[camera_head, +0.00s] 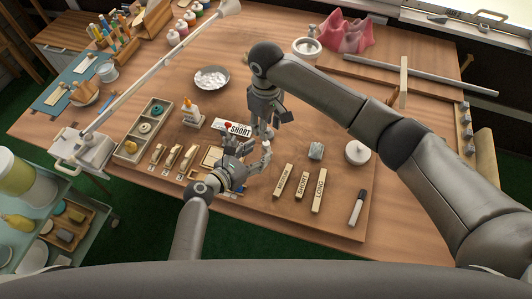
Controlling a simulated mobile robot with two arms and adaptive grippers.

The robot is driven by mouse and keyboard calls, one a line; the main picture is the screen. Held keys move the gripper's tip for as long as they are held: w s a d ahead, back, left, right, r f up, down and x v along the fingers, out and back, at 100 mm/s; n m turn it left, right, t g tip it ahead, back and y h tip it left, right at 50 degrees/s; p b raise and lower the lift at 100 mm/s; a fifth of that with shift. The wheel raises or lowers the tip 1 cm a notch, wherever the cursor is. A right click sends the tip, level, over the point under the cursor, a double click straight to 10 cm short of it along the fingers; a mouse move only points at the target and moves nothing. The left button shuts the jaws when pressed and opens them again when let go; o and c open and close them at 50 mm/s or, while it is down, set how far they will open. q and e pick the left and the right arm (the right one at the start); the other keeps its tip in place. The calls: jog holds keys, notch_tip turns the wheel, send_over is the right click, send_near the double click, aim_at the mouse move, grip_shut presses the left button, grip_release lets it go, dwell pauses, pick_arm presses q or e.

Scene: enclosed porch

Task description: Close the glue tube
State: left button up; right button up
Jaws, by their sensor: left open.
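A small white bottle with an orange tip (190,111) stands upright on the wooden board, left of both grippers; it looks like a glue container, but I cannot tell if it is the glue tube. My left gripper (249,147) is low over the middle of the board, its fingers spread apart. My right gripper (265,136) points down just above and beside it. A small pale spot shows at its tips, too small to identify. Its fingers overlap my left gripper, so I cannot tell their opening. A red thing lies by the SHORT card (238,129), partly hidden.
Labelled wooden blocks (301,186), a marker (357,207) and a round white lidded pot (357,152) are at the right. A compartment tray (132,148) and small wooden pieces are at the left. A bowl of white bits (212,79) stands behind.

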aim_at(266, 152)
pick_arm(q)
jog(key=shift+x, duration=1.4)
jog(key=shift+c, duration=0.4)
grip_shut()
pick_arm(e)
jog(key=o, duration=0.6)
jog(key=shift+c, duration=0.2)
notch_tip(266, 152, up, 12)
